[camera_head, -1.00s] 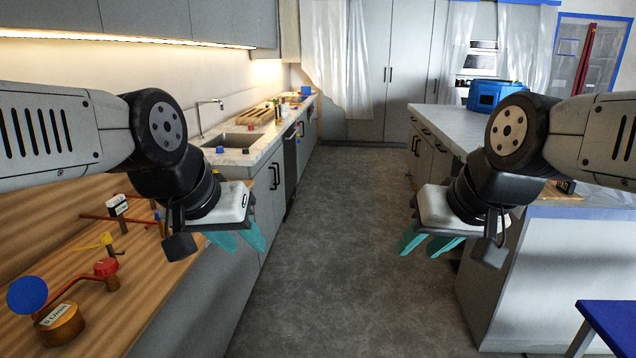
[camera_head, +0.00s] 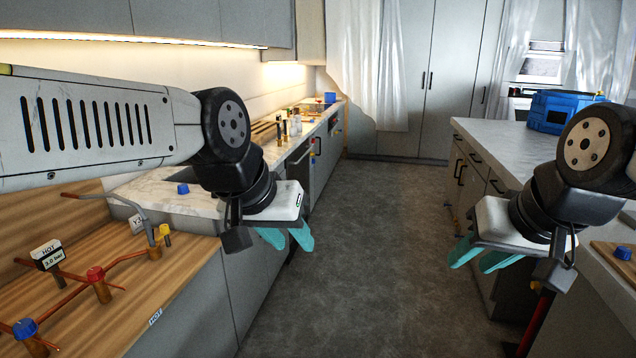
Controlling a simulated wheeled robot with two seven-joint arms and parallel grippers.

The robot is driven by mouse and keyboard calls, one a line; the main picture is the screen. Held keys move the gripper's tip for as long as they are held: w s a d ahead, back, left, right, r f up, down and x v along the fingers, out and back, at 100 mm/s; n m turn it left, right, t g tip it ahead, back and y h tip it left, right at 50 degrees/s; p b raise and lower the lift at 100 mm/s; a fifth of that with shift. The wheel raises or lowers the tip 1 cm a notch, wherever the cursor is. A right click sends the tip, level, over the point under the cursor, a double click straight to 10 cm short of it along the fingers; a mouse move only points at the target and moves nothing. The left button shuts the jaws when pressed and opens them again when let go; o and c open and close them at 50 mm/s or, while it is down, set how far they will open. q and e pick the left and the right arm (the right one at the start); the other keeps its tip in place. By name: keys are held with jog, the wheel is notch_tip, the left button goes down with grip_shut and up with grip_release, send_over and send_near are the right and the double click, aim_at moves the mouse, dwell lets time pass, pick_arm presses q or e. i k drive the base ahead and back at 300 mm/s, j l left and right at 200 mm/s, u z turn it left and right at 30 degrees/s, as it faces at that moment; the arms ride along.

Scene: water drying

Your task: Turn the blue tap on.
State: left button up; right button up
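A blue tap knob (camera_head: 25,328) sits on copper pipework at the lower left of the wooden worktop, close to the picture's edge. Another blue knob (camera_head: 183,189) stands on the pale counter behind it, and a third (camera_head: 622,253) is on a wooden board at the far right. I cannot tell from their look which are working taps. My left gripper (camera_head: 292,245) is open and empty, with teal fingers over the floor in front of the cabinets, right of the worktop and apart from the taps. My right gripper (camera_head: 472,266) is open and empty beside the island.
A blue box (camera_head: 562,110) is on the island. The floor (camera_head: 350,240) between the counters is clear.

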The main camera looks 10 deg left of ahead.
aim_at(183, 188)
jog(key=i+u, duration=0.2)
jog(key=i, duration=0.3)
jog(key=i+u, duration=0.25)
jog(key=i, duration=0.25)
jog(key=i+l+u, duration=0.2)
jog(key=i, duration=0.25)
jog(key=i+j+u, duration=0.15)
jog(key=u, duration=0.25)
jog(key=i+u, duration=0.75)
jog(key=i+l+u, duration=0.1)
jog(key=u, duration=0.3)
jog(key=i+l, duration=0.05)
jog(key=i, duration=0.05)
